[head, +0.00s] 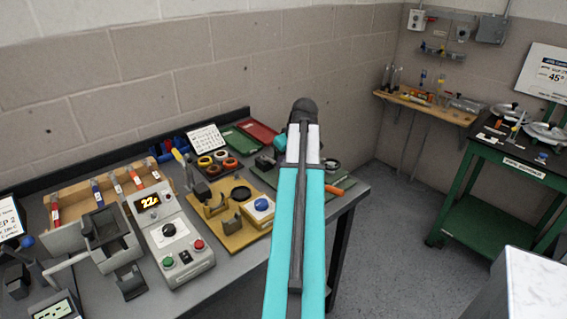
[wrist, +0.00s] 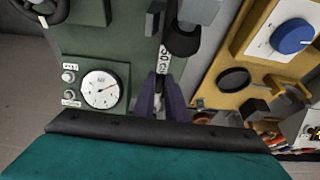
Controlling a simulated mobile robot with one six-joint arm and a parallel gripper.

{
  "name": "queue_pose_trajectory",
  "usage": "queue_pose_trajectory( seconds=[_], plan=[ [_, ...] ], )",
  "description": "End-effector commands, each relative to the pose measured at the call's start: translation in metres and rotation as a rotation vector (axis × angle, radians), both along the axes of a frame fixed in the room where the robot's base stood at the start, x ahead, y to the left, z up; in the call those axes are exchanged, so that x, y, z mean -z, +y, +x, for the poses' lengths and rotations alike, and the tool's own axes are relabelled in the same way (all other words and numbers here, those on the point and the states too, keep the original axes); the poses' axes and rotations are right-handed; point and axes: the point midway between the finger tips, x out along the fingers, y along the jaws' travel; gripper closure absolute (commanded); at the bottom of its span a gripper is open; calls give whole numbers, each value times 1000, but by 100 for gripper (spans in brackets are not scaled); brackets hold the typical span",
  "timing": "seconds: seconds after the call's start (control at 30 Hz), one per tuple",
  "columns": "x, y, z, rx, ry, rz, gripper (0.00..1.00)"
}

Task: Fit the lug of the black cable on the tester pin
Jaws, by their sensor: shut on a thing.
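My gripper (wrist: 160,92) shows in the wrist view as two dark purple fingers, closed on a slim pale piece that looks like the lug end of the black cable. A thick black cylindrical piece (wrist: 183,38), possibly part of the cable, lies just beyond the fingertips. The green tester (wrist: 115,45) with a round white gauge (wrist: 100,89) is to the left of the fingers. I cannot make out the tester pin, nor whether the lug touches it. In the head view my arm hides the gripper and most of the tester.
A yellow fixture board (head: 232,238) with a blue knob (head: 262,204) stands close to the right in the wrist view. A grey unit with a lit display (head: 170,240), red and green trays (head: 257,131) and tape rolls (head: 219,157) crowd the bench.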

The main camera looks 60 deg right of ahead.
Motion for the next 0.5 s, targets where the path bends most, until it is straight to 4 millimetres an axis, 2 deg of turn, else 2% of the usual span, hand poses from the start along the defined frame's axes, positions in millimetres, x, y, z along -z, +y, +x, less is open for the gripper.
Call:
queue_pose_trajectory(
  seconds=[0.07,0.1,0.2,0.5],
  plan=[
    [0,0,0,0,0,0,100],
    [0,0,0,0,0,0,84],
    [0,0,0,0,0,0,67],
    [-1,0,0,0,0,0,67]
  ],
)
